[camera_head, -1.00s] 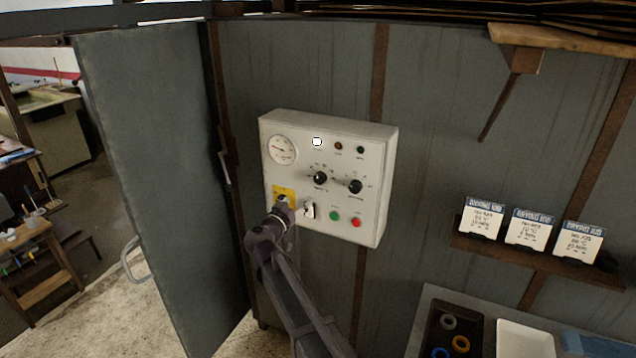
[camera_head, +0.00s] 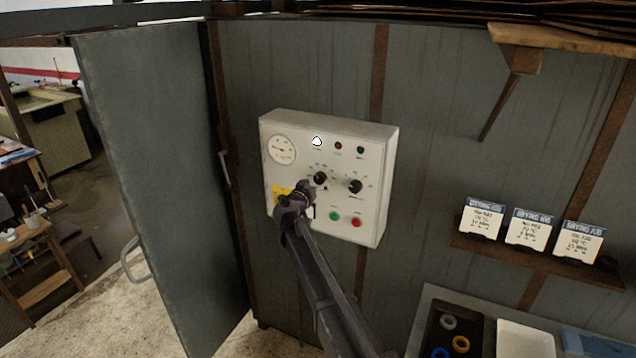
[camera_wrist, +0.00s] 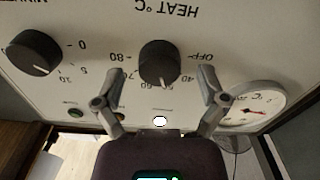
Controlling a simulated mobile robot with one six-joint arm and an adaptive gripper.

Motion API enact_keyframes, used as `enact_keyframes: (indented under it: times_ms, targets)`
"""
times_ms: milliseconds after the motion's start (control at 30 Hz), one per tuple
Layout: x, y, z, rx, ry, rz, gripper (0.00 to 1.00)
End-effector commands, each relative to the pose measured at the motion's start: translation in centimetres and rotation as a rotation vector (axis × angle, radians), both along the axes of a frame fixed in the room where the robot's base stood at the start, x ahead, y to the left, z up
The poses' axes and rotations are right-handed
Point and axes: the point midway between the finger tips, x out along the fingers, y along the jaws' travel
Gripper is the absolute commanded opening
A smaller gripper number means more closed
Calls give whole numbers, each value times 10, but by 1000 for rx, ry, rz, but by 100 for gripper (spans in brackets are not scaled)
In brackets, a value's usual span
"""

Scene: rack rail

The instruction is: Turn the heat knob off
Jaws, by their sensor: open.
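The heat knob (camera_head: 320,178) is the left of two black knobs on a white control box (camera_head: 375,215). The wrist view, upside down, shows the heat knob (camera_wrist: 158,64) under the "HEAT °C" label, with OFF, 40 and 80 marks around it. Its white pointer line seems to face near the 60 mark, away from OFF. My gripper (camera_wrist: 157,84) is open, with one finger on each side of the heat knob in that picture; I cannot tell if they touch it. In the head view my gripper (camera_head: 306,192) is just below-left of the knob.
The second knob (camera_head: 355,186), a minutes dial, sits right of the heat knob. A gauge (camera_head: 282,149), a lit white lamp (camera_head: 317,141), a green button (camera_head: 334,216) and a red button (camera_head: 355,222) are on the box. An open door (camera_head: 150,180) stands left.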

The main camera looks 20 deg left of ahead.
Motion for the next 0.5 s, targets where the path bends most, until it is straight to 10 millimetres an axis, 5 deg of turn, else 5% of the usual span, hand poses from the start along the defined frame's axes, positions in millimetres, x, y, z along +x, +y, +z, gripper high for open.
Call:
enact_keyframes:
  times_ms: [433,500]
  targets:
    - [8,-2,0,0,0,-2,92]
    - [7,-2,0,0,0,-2,74]
